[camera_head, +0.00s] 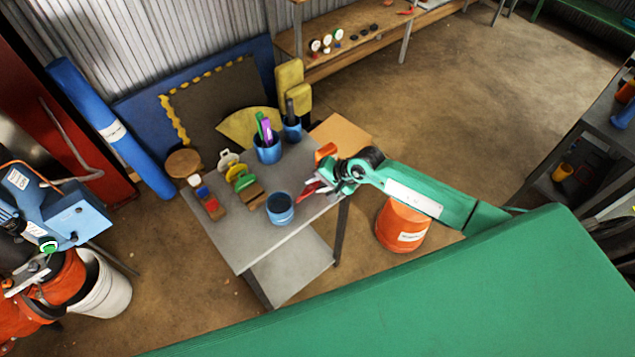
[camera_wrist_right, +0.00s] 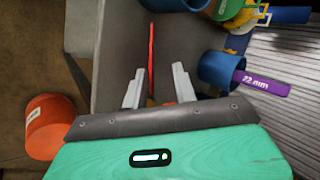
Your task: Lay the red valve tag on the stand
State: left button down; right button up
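The red valve tag (camera_head: 309,189) is at the right edge of the grey table. In the wrist view the red tag (camera_wrist_right: 152,55) is a thin upright strip seen edge-on. My right gripper (camera_head: 311,187) is at it; in the wrist view its two fingers (camera_wrist_right: 157,88) stand apart, one on each side of the tag, with gaps visible. A brown wooden block (camera_head: 252,195) is beside green (camera_head: 245,181), yellow (camera_head: 237,172) and white (camera_head: 228,158) tags on the table; I cannot tell for sure whether this is the stand. My left gripper does not show.
A blue cup (camera_head: 280,209) stands close left of the gripper. Another blue cup (camera_head: 267,155) holds green and purple items. A brown block with coloured pieces (camera_head: 210,206) is at the table's left. An orange bucket (camera_head: 402,226) is on the floor below my right arm. The table's front is bare.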

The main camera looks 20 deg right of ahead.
jog(key=p+v, duration=0.2)
jog(key=v, duration=0.5)
dwell(0.6)
jog(key=shift+a, duration=0.1)
